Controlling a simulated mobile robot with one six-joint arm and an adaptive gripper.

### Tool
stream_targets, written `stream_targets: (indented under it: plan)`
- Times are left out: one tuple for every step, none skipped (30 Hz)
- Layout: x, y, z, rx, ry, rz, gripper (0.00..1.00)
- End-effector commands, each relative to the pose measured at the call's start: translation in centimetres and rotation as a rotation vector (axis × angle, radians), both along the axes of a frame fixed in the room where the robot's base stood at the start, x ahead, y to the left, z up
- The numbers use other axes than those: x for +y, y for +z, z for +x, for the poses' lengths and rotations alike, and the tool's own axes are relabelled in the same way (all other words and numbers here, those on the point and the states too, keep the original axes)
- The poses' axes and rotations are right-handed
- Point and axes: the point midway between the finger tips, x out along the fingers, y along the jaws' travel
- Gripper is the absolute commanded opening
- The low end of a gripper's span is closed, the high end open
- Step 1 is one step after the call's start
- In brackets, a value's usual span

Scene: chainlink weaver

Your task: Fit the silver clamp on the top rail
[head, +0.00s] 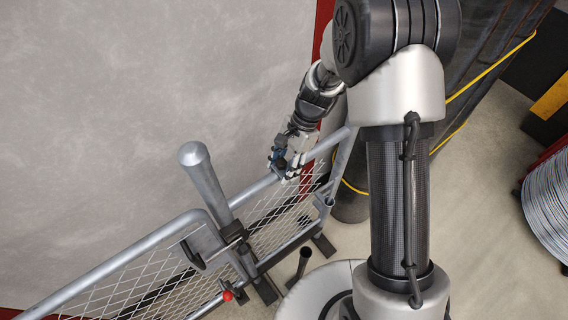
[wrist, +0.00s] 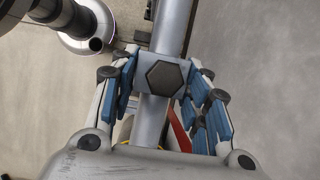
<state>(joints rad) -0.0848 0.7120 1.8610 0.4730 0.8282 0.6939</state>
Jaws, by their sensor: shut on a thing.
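The silver clamp (wrist: 148,74), a grey block with a dark hexagonal bolt head, is between my gripper's blue-padded fingers in the wrist view. My gripper (wrist: 162,72) is shut on it. The clamp lies across the top rail (wrist: 173,25), a grey tube that runs on beyond it and shows again below it. I cannot tell whether the clamp is seated on the tube or just above it. In the head view my gripper (head: 285,165) is at the right-hand panel's top rail (head: 256,188), between the post and the panel's right end. The clamp is mostly hidden there.
A thick round-capped post (head: 205,182) stands between two mesh panels. A bracket with a red knob (head: 227,295) is low beside it. A short dark tube (head: 303,263) stands in front of the fence. Dark rolls with yellow bands (head: 478,75) and a wire coil (head: 548,215) are at right.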

Motion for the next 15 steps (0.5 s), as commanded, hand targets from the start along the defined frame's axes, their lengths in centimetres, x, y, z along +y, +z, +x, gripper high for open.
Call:
stream_targets:
  plan:
    - [0.01,-0.01,0.03,-0.001,0.0,0.001,0.15]
    - [0.01,0.0,0.03,-0.001,0.0,0.001,0.15]
    - [0.01,0.03,0.03,-0.001,0.0,0.001,0.15]
    - [0.0,0.04,0.03,-0.001,0.0,0.001,0.15]
    - [0.01,0.04,0.03,-0.001,0.0,0.001,0.15]
    - [0.01,0.05,0.03,-0.001,0.0,0.001,0.15]
    - [0.01,0.05,0.03,-0.001,0.0,0.001,0.44]
    - [0.01,0.05,0.03,-0.001,0.0,0.001,0.46]
    - [0.01,0.05,0.03,-0.001,0.0,0.001,0.49]
    - [0.01,0.05,0.03,-0.001,0.0,0.001,0.51]
    - [0.01,0.05,0.03,-0.001,0.0,0.001,0.53]
    - [0.01,0.05,0.03,-0.001,0.0,0.001,0.56]
    - [0.01,0.04,0.03,-0.001,0.0,0.001,0.58]
    - [0.01,0.04,0.03,-0.001,0.0,0.001,0.6]
    - [0.0,0.04,0.03,-0.001,0.0,0.001,0.62]
